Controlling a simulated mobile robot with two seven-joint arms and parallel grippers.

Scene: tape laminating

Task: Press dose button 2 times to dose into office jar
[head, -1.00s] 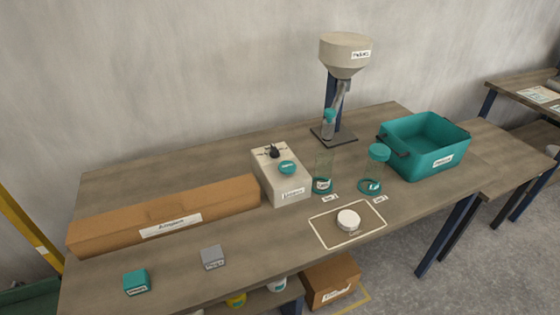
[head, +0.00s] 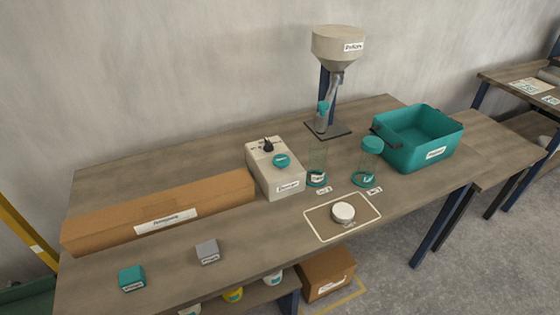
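A beige dosing box (head: 282,187) stands mid-table, with a round teal button (head: 281,160) and a black knob (head: 267,145) on top. To its right stands a clear jar with a teal base (head: 317,176) and no lid visible. Further right is a second clear jar with a teal lid (head: 371,146). The small labels in front of the jars are too blurred to read, so I cannot tell which is the office jar. A beige hopper (head: 338,48) with a grey tube and teal part stands behind the jars. Neither of my grippers is in view.
A white round lid-like disc (head: 343,212) lies in a pale outlined square. A teal bin (head: 412,148) stands at right, a long brown carton (head: 160,208) at left. Teal (head: 132,277) and grey (head: 208,250) blocks sit at the front left. The front middle is clear.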

